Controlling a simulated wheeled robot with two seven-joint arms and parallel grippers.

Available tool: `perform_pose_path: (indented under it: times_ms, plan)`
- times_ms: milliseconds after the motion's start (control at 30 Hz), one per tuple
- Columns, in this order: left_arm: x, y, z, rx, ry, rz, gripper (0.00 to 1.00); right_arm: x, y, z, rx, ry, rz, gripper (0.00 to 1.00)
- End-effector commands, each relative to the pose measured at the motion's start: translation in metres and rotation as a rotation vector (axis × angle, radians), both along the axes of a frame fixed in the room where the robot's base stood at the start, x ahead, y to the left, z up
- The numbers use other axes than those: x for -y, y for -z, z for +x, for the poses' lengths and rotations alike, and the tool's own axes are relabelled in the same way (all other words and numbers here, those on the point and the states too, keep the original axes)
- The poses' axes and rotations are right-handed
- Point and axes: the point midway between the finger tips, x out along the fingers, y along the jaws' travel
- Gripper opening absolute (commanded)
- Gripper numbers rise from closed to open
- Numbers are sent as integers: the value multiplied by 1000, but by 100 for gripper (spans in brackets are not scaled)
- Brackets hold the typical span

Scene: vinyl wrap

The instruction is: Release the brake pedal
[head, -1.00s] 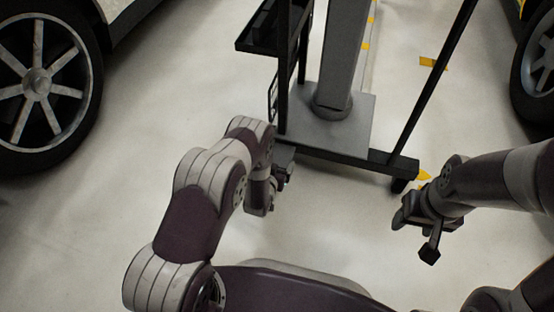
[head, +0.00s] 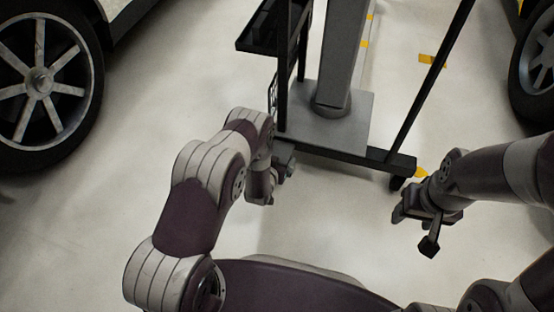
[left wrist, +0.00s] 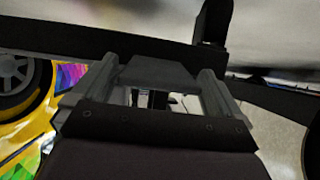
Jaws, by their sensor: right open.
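A black wheeled cart frame (head: 340,152) stands ahead; its low bar also crosses the left wrist view (left wrist: 60,38). A caster (head: 397,184) shows under the bar's right end. I cannot clearly pick out the brake pedal; the left end of the bar is partly hidden by my left arm. My left gripper (head: 286,164) is beside that left end, low down. In the left wrist view its two fingers (left wrist: 150,92) are apart, with a dark block between or beyond them; contact cannot be told. My right gripper (head: 420,212) is open and empty, right of the cart.
A car wheel (head: 40,82) is at the left and another (head: 535,75) at the right edge. A grey column base (head: 330,118) sits behind the bar. Yellow marks (head: 430,60) lie on the pale floor. The floor between my grippers is clear.

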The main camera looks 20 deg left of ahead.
Motion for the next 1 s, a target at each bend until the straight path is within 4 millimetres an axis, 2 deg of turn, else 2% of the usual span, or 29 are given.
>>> perform_pose_path:
  times_ms: [167,400,567,700,1000]
  plan:
    - [-1,-17,-20,-4,0,0,100,0,-22,0,0,0,0,56]
    - [-3,-50,-77,-5,0,0,100,0,-62,0,0,0,0,56]
    - [-4,-60,-103,-2,-1,1,100,0,-73,0,0,0,0,56]
    - [-4,-62,-111,-1,0,0,100,0,-75,0,0,0,0,56]
    - [-4,-61,-111,0,0,0,100,0,-74,0,0,0,0,56]
